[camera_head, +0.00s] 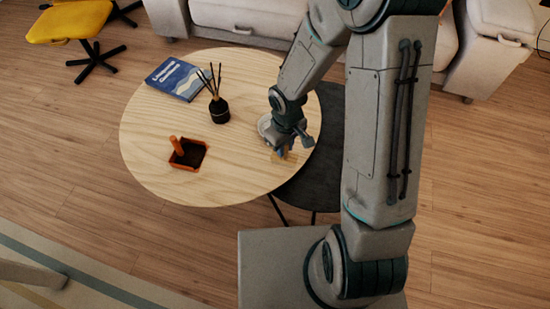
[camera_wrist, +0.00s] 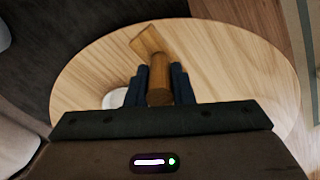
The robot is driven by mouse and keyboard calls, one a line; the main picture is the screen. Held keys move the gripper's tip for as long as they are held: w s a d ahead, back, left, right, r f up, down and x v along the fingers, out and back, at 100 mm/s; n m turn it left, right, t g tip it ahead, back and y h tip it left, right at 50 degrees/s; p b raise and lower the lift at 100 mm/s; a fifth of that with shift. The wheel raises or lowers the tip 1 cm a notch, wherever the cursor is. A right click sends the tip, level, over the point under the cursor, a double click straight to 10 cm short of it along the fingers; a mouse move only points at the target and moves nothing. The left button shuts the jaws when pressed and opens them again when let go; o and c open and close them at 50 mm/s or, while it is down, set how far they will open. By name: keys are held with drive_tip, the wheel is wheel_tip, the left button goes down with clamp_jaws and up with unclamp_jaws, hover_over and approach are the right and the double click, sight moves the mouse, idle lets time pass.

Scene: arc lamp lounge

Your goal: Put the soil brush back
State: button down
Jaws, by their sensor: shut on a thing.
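The soil brush, a light wooden piece with a round handle and a flat block end, is between my fingers in the wrist view (camera_wrist: 148,42). In the head view a bit of it (camera_head: 291,156) shows below my gripper (camera_head: 281,151), near the table's right edge. My gripper is shut on the handle; its dark blue fingers (camera_wrist: 159,85) stand on both sides of it. I cannot tell whether the brush touches the tabletop. An orange square container (camera_head: 190,166) with dark soil-like filling sits at the table's front left, with an orange upright handle (camera_head: 176,145) in it.
The round wooden table (camera_head: 150,120) also holds a blue book (camera_head: 175,78) and a black reed diffuser (camera_head: 219,110). A pale round dish (camera_head: 264,123) is partly hidden beside my gripper. The table's middle is clear. A dark stool (camera_head: 325,175) stands at the right.

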sight(275, 155)
drive_tip(key=a+f, duration=0.1)
drive_tip(key=a, duration=0.1)
drive_tip(key=shift+w+a+f, duration=0.3)
drive_tip(key=shift+a+f, duration=0.05)
drive_tip(key=shift+f+b, duration=0.9)
drive_tip(key=shift+f, duration=1.05)
drive_tip(key=shift+f, duration=0.15)
drive_tip(key=c, duration=1.3)
unclamp_jaws()
drive_tip(key=shift+o, duration=0.2)
